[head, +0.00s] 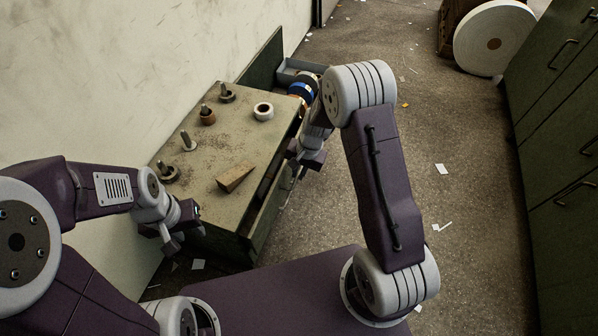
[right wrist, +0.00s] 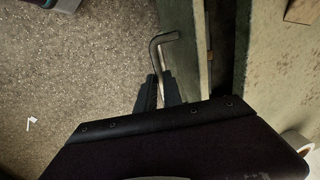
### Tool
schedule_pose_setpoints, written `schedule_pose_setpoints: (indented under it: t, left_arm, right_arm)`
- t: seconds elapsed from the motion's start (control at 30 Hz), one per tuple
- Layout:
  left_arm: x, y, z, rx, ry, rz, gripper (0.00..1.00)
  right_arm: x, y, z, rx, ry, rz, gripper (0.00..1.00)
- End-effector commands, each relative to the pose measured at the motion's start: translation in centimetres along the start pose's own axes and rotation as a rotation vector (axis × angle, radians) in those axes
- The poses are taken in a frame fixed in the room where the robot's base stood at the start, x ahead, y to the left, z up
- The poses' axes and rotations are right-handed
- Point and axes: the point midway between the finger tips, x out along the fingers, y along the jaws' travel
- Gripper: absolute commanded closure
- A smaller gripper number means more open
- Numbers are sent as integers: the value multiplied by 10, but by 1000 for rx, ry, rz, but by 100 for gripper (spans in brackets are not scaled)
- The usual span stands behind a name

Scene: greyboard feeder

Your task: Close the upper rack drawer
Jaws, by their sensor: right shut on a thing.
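The rack (head: 221,177) is a low grey-green cabinet against the wall. Its upper drawer (head: 266,207) stands partly out on the right side. In the right wrist view the drawer front (right wrist: 190,60) is apart from the rack body, with a dark gap between. A bent metal handle (right wrist: 164,40) sticks out from that front. My right gripper (right wrist: 160,90) is shut on the handle; in the head view the right gripper (head: 303,163) is partly covered by my arm. My left gripper (head: 180,232) hangs by the rack's near left corner, fingers apart and empty.
On the rack top are a wooden wedge (head: 235,177), a white ring (head: 263,111) and several posts with rings. A blue and orange roll (head: 302,91) is behind. Green cabinets (head: 560,160) stand right. Floor between is mostly clear, with paper scraps.

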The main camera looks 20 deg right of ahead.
Motion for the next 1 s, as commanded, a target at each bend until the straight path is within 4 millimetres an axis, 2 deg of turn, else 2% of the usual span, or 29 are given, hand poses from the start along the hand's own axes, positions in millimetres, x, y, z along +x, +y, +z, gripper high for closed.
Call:
schedule_pose_setpoints:
  t: [0.27,0.4,0.53,0.87,0.9,0.93,0.97,1.0]
  left_arm:
    - [-1,0,0,0,0,0,64]
    - [-21,0,-2,0,0,0,64]
    - [-33,1,-4,0,0,0,64]
    - [-31,1,-3,0,0,0,64]
    - [-31,1,-3,0,0,0,64]
    - [-31,1,-3,0,0,0,64]
    - [-31,1,-3,0,0,0,64]
    - [-31,1,-3,0,0,0,64]
  right_arm:
    - [0,0,0,0,-1,0,100]
    - [-3,-19,0,-4,-2,2,100]
    - [3,-37,0,-3,-1,1,100]
    - [8,-43,0,1,2,-3,100]
    - [8,-43,0,1,3,-4,81]
    - [8,-43,0,0,3,-4,73]
    - [8,-43,0,0,2,-4,68]
    - [8,-42,0,0,2,-3,68]
